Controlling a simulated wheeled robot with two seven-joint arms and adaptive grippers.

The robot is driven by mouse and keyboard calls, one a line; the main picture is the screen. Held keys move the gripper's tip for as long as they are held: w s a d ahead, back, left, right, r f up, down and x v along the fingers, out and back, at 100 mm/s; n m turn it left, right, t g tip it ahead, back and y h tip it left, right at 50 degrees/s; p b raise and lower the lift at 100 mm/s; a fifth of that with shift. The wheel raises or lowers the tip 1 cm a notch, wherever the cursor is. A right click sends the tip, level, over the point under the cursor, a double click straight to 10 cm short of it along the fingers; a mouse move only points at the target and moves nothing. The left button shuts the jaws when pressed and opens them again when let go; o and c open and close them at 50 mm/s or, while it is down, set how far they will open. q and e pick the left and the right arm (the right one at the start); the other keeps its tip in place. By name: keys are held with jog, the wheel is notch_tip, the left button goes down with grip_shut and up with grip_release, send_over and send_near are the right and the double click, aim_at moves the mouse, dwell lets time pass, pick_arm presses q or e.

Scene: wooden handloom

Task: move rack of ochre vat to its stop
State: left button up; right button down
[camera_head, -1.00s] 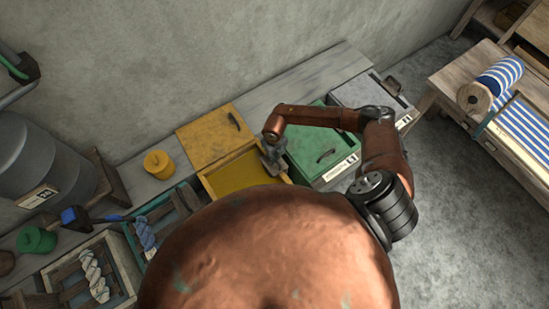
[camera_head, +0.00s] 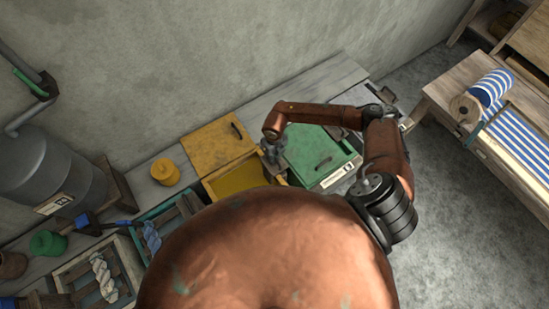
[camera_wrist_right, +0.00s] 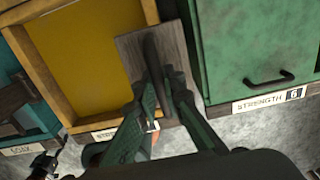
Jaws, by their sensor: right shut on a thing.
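The ochre vat (camera_head: 237,179) stands open in the row of vats, with yellow-brown liquid inside a light wooden rim. It also shows in the right wrist view (camera_wrist_right: 85,60). A grey wooden plate with a dark upright handle, which looks like the rack (camera_wrist_right: 139,55), is at the vat's right edge beside the green vat. My right gripper (camera_wrist_right: 160,75) is shut on that dark handle. In the head view my right gripper (camera_head: 273,160) is over the vat's right side. What lies below the liquid is hidden.
The ochre lid (camera_head: 216,146) lies behind the vat. The closed green vat (camera_head: 318,155) is close on the right. A teal-framed vat (camera_wrist_right: 25,100) is on the left. A yellow jar (camera_head: 165,171) stands at the back left. A striped loom (camera_head: 510,125) is far right.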

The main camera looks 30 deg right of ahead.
jog(key=shift+r+p, duration=2.5)
jog(key=shift+r, duration=1.55)
jog(key=shift+w, duration=0.1)
jog(key=c, duration=0.8)
grip_release()
jog(key=shift+f, duration=0.1)
